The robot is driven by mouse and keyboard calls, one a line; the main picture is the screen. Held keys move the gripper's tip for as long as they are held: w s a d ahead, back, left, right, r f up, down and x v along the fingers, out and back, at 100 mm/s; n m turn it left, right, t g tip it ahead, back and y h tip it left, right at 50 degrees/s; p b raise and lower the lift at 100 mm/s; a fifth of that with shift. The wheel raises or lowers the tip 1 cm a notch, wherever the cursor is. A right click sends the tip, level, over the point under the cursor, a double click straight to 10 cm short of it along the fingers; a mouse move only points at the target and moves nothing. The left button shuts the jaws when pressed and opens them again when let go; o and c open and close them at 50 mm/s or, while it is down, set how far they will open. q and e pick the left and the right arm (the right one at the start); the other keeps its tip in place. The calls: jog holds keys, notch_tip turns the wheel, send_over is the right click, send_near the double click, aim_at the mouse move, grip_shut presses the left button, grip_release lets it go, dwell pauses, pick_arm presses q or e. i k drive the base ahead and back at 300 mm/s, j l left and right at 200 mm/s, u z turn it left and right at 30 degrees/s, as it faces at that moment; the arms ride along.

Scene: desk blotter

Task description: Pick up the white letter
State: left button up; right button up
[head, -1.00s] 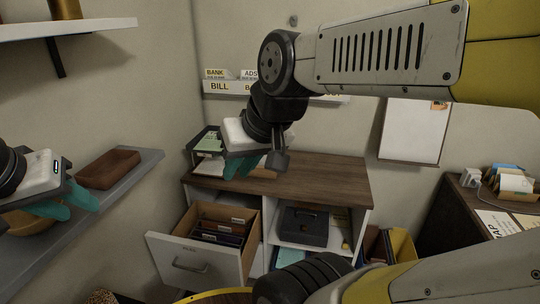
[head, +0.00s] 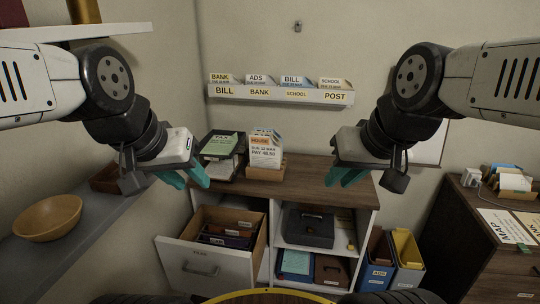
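A white letter (head: 264,151) with an orange strip, reading "HOUSE, DUE 12 MAR, PAY 48.50", stands upright at the front of a small wooden holder (head: 266,173) on the cabinet top. Other envelopes show behind it. I cannot tell for certain that it is the task's letter. My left gripper (head: 187,180), with teal fingers, is left of the holder, its fingers apart and empty. My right gripper (head: 345,178) is right of the holder, also with its fingers apart and empty. Neither touches the letter.
A wall rack (head: 282,95) labelled BILL, BANK, SCHOOL and POST holds several cards. A black tray (head: 218,147) of papers stands left of the holder. The cabinet's drawer (head: 198,265) is open. A wooden bowl (head: 48,217) sits on the left shelf.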

aim_at(264, 152)
jog(key=i+l, duration=0.35)
jog(key=i+l+z, duration=0.1)
jog(key=i+l, duration=0.25)
jog(key=i, duration=0.2)
jog(key=i+l, duration=0.35)
jog(key=i+z, duration=0.05)
jog(key=i, duration=0.05)
